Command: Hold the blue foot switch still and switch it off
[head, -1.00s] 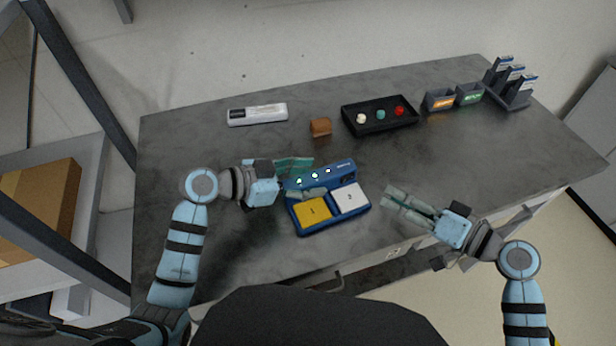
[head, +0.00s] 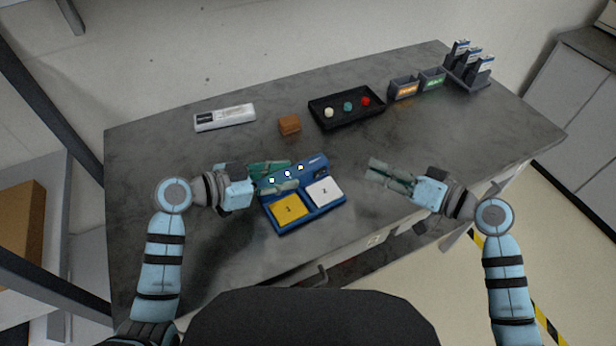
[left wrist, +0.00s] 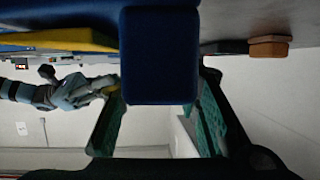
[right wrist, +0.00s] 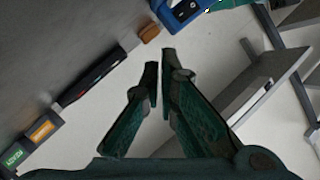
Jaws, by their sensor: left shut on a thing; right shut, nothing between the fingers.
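The blue foot switch (head: 315,163) lies on the grey table, with a yellow pedal (head: 290,208) and a white pedal (head: 325,192) along its near side. In the left wrist view, the blue body (left wrist: 160,55) sits between the fingers. My right gripper (head: 369,172) is shut and empty, above the table, right of the switch and apart from it. The right wrist view shows a switch corner (right wrist: 175,12).
Behind the switch are a brown block (head: 289,125), a black tray (head: 347,119) with three coloured knobs, and a white labelled box (head: 225,118). Labelled bins (head: 404,91) and a card rack (head: 468,72) stand at the back right. The table's right side is clear.

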